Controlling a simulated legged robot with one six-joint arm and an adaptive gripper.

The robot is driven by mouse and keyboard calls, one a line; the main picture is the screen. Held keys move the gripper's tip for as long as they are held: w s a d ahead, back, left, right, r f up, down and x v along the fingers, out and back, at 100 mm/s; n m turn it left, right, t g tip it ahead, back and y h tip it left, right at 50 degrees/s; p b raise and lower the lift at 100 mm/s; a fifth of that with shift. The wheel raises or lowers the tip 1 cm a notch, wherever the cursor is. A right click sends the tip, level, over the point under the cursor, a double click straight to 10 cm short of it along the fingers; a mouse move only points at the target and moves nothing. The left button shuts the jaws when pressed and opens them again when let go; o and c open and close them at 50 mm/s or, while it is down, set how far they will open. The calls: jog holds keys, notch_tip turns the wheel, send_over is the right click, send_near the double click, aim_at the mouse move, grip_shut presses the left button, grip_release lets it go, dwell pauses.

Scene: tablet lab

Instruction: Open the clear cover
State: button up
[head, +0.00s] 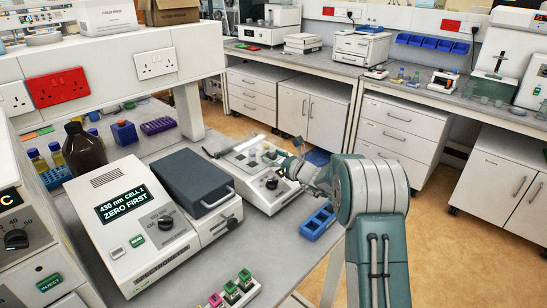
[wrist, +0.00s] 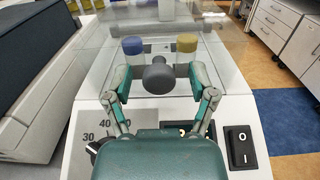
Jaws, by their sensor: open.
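The clear cover (wrist: 216,62) lies over the top of a white instrument (head: 266,196) in the wrist view. A dark grey round knob (wrist: 159,80) stands at its near edge. A blue-capped vial (wrist: 133,46) and a yellow-capped vial (wrist: 187,43) show through it. My gripper (wrist: 159,92) is open, with one finger on each side of the knob and a gap on both sides. In the head view my gripper (head: 284,168) is over the instrument's right side; the cover is hard to make out there.
A white meter (head: 130,225) with a dark-lidded unit (head: 192,182) stands left of the instrument. A blue rack (head: 317,222) lies to its right, near the bench edge. Colored-cap vials (head: 232,290) stand at the front. A black rocker switch (wrist: 242,147) is near my gripper.

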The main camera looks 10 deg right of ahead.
grip_shut()
jog(key=shift+r, duration=0.1)
